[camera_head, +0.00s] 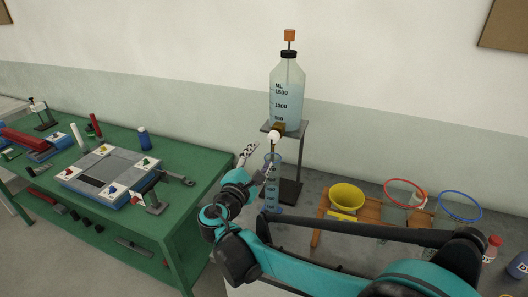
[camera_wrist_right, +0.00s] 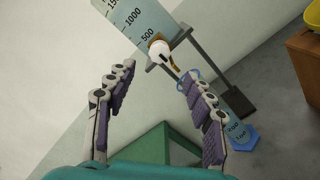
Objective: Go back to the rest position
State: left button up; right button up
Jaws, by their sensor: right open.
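My right gripper (camera_head: 258,160) is open, with its fingers spread and nothing between them. It also shows open in the right wrist view (camera_wrist_right: 158,76). In the head view it is just left of a clear blue-tinted measuring cylinder (camera_head: 272,196), and one finger overlaps the cylinder's upper part. In the wrist view the cylinder (camera_wrist_right: 238,128) stands beyond the right-hand finger, partly hidden; I cannot tell if they touch. Above is a graduated bottle (camera_head: 287,98) of pale blue liquid with a white-knobbed tap (camera_head: 274,136). My left gripper is not in view.
The bottle sits on a dark stand (camera_head: 297,160). To the right are a yellow funnel (camera_head: 346,198), an orange rack (camera_head: 367,207) and glass vessels with a red rim (camera_head: 404,190) and a blue rim (camera_head: 460,205). A green table (camera_head: 195,215) holds equipment at the left.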

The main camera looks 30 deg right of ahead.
jog(key=shift+a, duration=0.1)
dwell(0.4)
jog(key=s+f+m+g+y, duration=0.3)
jog(key=s+f+m+y, duration=0.3)
jog(key=s+f, duration=0.4)
jog(key=s+a+f+m+g+y, duration=0.1)
jog(key=s+a+f+m+y, duration=0.6)
jog(key=s+a, duration=0.3)
jog(key=shift+s+a+f+m+y, duration=0.3)
jog(key=shift+a+m+y, duration=0.1)
jog(key=shift+a+m, duration=0.45)
